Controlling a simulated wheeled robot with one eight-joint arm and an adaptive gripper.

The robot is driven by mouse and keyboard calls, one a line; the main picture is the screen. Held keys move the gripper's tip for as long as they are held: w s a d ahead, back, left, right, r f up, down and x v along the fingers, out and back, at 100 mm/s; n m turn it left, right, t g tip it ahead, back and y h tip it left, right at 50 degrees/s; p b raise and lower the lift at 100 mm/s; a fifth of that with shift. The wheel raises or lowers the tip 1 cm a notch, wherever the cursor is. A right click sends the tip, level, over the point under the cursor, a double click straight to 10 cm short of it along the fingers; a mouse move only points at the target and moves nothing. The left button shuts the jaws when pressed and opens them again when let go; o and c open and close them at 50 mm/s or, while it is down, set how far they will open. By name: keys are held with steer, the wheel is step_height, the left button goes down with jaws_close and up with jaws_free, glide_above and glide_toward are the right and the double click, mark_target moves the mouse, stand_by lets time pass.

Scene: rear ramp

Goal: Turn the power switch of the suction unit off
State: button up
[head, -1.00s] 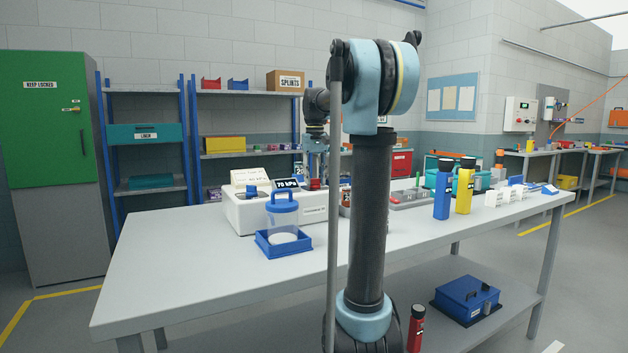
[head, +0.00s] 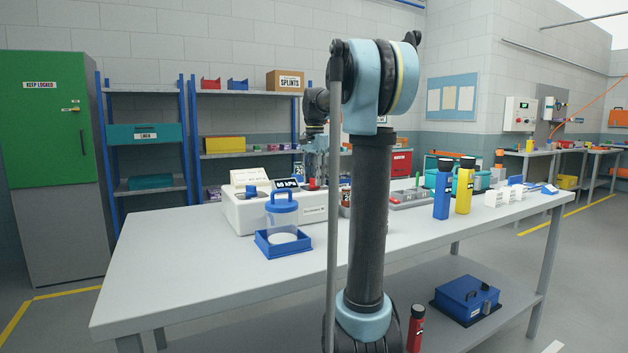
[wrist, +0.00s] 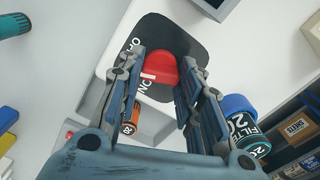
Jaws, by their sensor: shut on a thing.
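The suction unit (head: 285,212) is a white box on the bench, with a small dark pressure display (head: 289,184) and a clear jar (head: 282,215) with a blue lid in front. A red knob (head: 312,184) is on its right part. In the wrist view the red knob (wrist: 161,68) sits on a black plate (wrist: 150,38) with white lettering, partly covered. My gripper (wrist: 163,72) is shut on this knob, one finger on each side. In the head view my gripper (head: 317,168) is partly hidden by my arm. I cannot tell which control is labelled power.
A blue-capped bottle (wrist: 242,118) and an orange bottle (wrist: 130,118) stand close to my gripper. Blue (head: 442,193) and yellow (head: 464,190) bottles stand further right on the bench (head: 200,275). The bench's front left is clear.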

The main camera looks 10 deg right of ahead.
steer(key=shift+a+m, duration=0.15)
steer(key=shift+m, duration=2.05)
steer(key=shift+w, duration=0.1)
steer(key=o, duration=1.1)
steer(key=shift+c, duration=0.2)
steer(key=shift+r, duration=0.3)
step_height(320, 180, up, 11)
steer(key=shift+r, duration=0.15)
